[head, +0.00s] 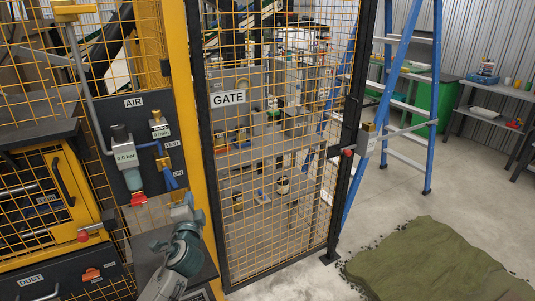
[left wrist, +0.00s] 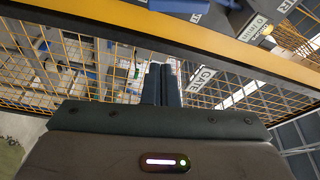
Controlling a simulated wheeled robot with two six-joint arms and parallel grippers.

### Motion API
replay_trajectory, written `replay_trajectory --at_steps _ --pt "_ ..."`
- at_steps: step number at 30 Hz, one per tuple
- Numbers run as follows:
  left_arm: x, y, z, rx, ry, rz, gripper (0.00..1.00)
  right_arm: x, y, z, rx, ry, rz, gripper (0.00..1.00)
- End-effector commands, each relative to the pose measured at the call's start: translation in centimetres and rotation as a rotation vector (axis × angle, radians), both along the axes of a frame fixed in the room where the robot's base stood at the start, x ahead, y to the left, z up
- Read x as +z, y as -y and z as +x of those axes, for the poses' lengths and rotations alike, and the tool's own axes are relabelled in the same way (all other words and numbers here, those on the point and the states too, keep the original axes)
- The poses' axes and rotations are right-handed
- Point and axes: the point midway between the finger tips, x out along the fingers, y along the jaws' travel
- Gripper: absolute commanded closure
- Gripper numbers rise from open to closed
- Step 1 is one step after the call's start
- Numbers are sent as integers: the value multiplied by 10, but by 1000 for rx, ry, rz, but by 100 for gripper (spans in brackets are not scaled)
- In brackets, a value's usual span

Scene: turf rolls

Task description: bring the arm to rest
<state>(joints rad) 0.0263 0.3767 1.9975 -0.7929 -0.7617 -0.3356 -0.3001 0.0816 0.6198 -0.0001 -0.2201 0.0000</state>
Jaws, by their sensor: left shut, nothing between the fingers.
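My left arm comes in from the bottom of the head view. Its gripper (head: 188,203) points up in front of the yellow post and the gate's lower left side. In the left wrist view the two dark fingers (left wrist: 162,84) stand side by side, shut, with nothing held. The mesh gate lies behind them in that view. I cannot tell the exact gap between the gripper and the post. My right arm and gripper are not in view.
The AIR panel (head: 131,150) has a gauge, a red knob (head: 138,199) and a blue handle (head: 167,174), close to my left gripper. The GATE sign (head: 228,99) hangs on the mesh gate. A blue ladder (head: 437,90) stands right. Green turf (head: 430,262) lies on open floor.

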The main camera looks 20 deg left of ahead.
Motion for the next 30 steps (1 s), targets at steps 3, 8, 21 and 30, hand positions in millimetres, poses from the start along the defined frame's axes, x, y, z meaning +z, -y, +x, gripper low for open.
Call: replay_trajectory --at_steps 3,8,21,30 --pt "-3 1 -2 1 -4 -12 100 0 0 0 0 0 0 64" --pt "-45 13 -35 26 -71 -201 100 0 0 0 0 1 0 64" --pt "-182 110 -224 239 -491 -1000 100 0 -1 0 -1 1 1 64" --pt "-198 155 -303 342 -677 -1231 100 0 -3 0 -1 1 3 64"
